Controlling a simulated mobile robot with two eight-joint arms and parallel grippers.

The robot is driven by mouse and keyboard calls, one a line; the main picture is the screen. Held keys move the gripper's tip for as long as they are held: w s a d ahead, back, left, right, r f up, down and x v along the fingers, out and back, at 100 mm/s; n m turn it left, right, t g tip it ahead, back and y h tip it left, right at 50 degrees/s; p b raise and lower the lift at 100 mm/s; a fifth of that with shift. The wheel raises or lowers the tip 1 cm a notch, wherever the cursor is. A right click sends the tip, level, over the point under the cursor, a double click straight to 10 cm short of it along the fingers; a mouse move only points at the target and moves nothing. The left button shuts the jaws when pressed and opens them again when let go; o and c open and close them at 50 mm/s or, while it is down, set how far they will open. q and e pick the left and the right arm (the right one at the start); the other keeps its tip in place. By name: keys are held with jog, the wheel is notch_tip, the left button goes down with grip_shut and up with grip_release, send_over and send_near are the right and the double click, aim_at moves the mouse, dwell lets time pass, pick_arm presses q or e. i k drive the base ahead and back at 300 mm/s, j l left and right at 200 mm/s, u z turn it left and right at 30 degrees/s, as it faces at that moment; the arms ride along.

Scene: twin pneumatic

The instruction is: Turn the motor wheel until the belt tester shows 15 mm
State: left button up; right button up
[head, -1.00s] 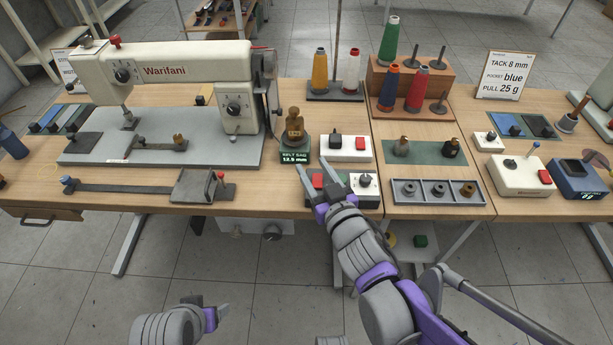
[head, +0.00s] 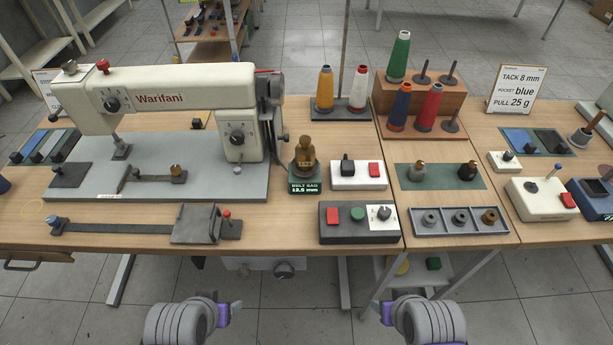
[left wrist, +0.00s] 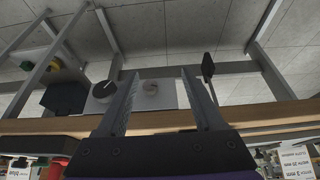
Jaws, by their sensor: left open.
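The belt tester (head: 305,187) stands on the table right of the sewing machine, a brass weight on it. Its small green display reads about 13.5 mm.
A sewing machine (head: 170,98) fills the table's left. A dark control box (head: 358,222) with red and green buttons and a dial sits at the front edge, a white switch box (head: 358,175) behind it. Table legs (head: 345,282) stand near the motor panel.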

aim_at(284, 271)
jog(key=k+j, duration=0.15)
jog(key=k, duration=0.35)
jog(key=k+j, duration=0.1)
jog(key=k, duration=0.4)
